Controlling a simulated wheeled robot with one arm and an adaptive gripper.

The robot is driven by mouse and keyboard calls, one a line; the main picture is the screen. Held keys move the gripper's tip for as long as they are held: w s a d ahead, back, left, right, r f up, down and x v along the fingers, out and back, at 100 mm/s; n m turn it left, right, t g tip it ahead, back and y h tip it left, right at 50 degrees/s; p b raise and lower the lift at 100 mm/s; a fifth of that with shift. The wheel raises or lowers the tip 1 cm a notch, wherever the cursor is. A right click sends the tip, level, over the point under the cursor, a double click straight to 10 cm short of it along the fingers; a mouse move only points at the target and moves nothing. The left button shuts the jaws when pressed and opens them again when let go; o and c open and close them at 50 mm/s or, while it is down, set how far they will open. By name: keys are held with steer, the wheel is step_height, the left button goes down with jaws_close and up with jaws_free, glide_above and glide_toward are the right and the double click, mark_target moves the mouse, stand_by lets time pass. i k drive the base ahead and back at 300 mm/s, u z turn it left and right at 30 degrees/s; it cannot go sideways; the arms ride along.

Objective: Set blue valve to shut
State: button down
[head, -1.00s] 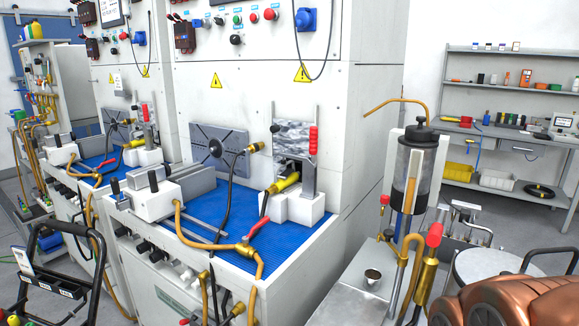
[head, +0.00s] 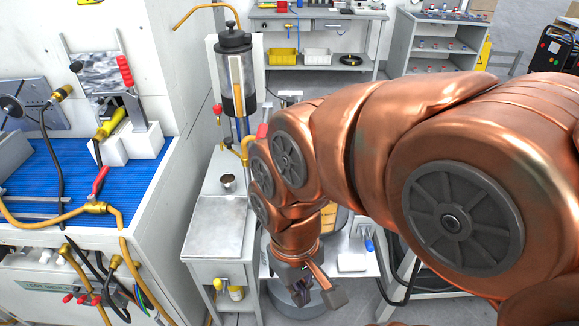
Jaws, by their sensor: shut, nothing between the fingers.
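My gripper (head: 324,292) hangs below my copper-coloured arm at the lower middle of the head view, pointing down, shut and empty. It is to the right of the metal side table and touches nothing I can make out. I cannot tell for sure which part is the blue valve. A small blue handle-like part (head: 368,243) shows to the right of my gripper, by a white block. A blue part (head: 240,127) also shows under the clear cylinder (head: 236,75). My arm hides much of the area right of that cylinder.
The metal side table (head: 215,225) carries a small metal cup (head: 228,182). A white test bench with a blue ribbed mat (head: 130,182) stands at left, with red-handled valves and hoses. Grey shelves (head: 438,50) stand at the back. Open floor shows behind my arm.

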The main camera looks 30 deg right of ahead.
mark_target(370, 247)
steer(key=z, duration=2.9)
steer(key=k, duration=1.05)
steer(key=u, duration=0.75)
